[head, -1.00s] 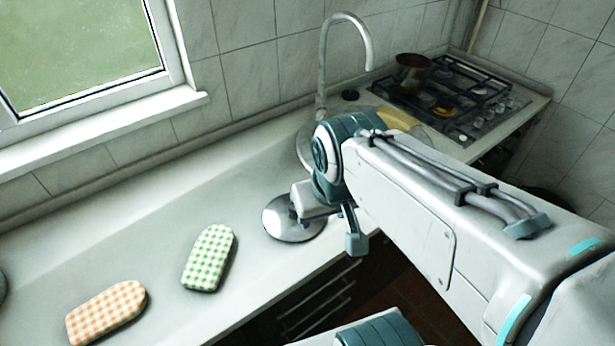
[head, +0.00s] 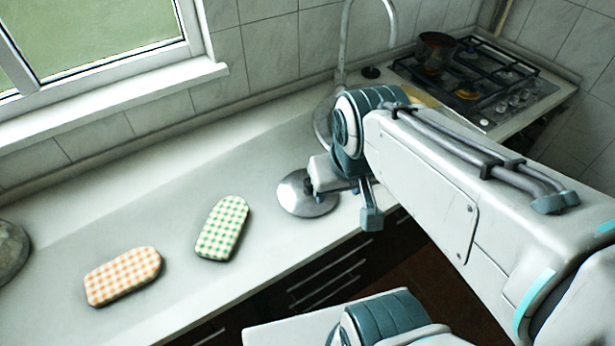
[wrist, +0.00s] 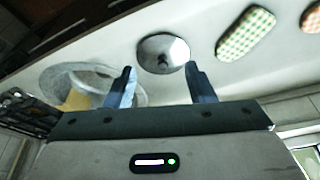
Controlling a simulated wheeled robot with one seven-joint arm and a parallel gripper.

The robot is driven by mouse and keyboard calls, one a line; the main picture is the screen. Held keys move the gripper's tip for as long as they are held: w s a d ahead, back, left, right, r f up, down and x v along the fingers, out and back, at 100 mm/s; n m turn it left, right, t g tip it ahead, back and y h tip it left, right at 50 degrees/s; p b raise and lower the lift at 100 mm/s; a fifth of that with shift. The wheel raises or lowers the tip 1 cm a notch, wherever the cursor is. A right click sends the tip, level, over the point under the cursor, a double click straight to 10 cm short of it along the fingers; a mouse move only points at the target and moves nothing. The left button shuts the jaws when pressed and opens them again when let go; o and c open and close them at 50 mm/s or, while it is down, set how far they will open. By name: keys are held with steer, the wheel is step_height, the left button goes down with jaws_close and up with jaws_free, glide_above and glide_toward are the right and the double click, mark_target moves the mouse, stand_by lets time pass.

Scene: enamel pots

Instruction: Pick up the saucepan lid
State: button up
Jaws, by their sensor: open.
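The saucepan lid (head: 297,197) is a shiny round metal disc lying on the counter near its front edge. In the head view my arm's end covers part of its right side and top. In the wrist view the lid (wrist: 163,56) lies beyond and between the fingertips of my gripper (wrist: 160,72), with its surface reflecting light. The two blue fingers are spread apart with nothing between them.
A green checked mitt (head: 222,228) and an orange checked mitt (head: 123,275) lie left of the lid. A round grey object (head: 10,250) is at the left edge. The sink and tap (head: 345,50) are behind my arm; a pot (head: 436,50) stands on the stove (head: 490,85).

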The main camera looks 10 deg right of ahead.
stand_by(0.4)
steer(key=o, duration=0.7)
steer(key=shift+w, duration=0.1)
steer(key=o, duration=0.4)
steer(key=shift+w+f+n+b, duration=0.1)
steer(key=shift+w+n+b, duration=0.2)
steer(key=shift+n+b, duration=0.1)
steer(key=n+g+b, duration=0.4)
steer(key=n+b, duration=0.7)
steer(key=n, duration=1)
glide_above(308, 181)
step_height(308, 181, down, 10)
step_height(308, 181, down, 13)
steer(key=shift+f, duration=0.1)
